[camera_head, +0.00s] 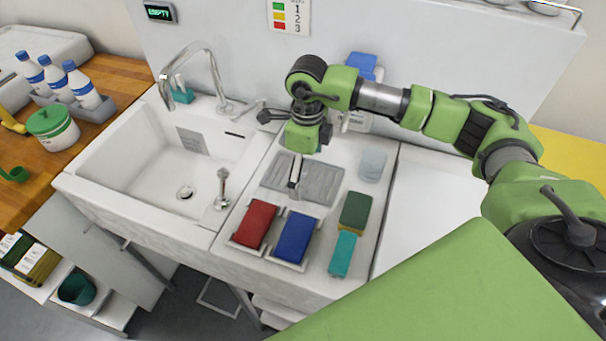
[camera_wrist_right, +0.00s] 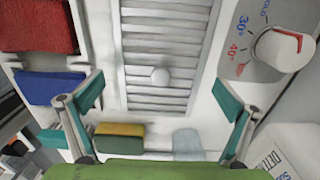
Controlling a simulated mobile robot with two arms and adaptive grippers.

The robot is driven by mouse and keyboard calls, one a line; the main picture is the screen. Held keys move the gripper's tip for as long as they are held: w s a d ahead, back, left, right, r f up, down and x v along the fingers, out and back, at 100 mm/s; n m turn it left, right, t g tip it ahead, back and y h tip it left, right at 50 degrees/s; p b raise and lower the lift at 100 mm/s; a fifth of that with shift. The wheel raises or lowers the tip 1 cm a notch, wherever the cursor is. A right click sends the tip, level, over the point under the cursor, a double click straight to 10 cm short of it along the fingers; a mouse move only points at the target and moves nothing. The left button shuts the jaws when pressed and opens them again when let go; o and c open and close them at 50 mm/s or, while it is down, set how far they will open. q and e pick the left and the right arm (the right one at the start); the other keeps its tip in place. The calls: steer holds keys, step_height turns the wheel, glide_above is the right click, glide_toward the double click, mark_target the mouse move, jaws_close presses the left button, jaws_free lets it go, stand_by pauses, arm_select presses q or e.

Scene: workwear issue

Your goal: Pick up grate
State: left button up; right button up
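The grate (camera_head: 322,182) is a grey slotted panel set in the counter right of the sink. My right gripper (camera_head: 304,142) hangs over the back of the grate in the head view. In the wrist view the teal fingers of my right gripper (camera_wrist_right: 156,103) are spread wide, one on each side of the grate, with nothing between them. Finger contact with the counter cannot be told. My left gripper is not in view.
Red (camera_head: 255,224) and blue (camera_head: 294,238) blocks lie in front of the grate, with green (camera_head: 355,210) and teal (camera_head: 342,254) ones to their right. A translucent cup (camera_head: 372,165) stands right of the grate. A temperature dial (camera_wrist_right: 283,50) is close by. The sink (camera_head: 150,165) is left.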

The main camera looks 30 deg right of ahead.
steer(key=shift+s, duration=0.1)
jaws_close()
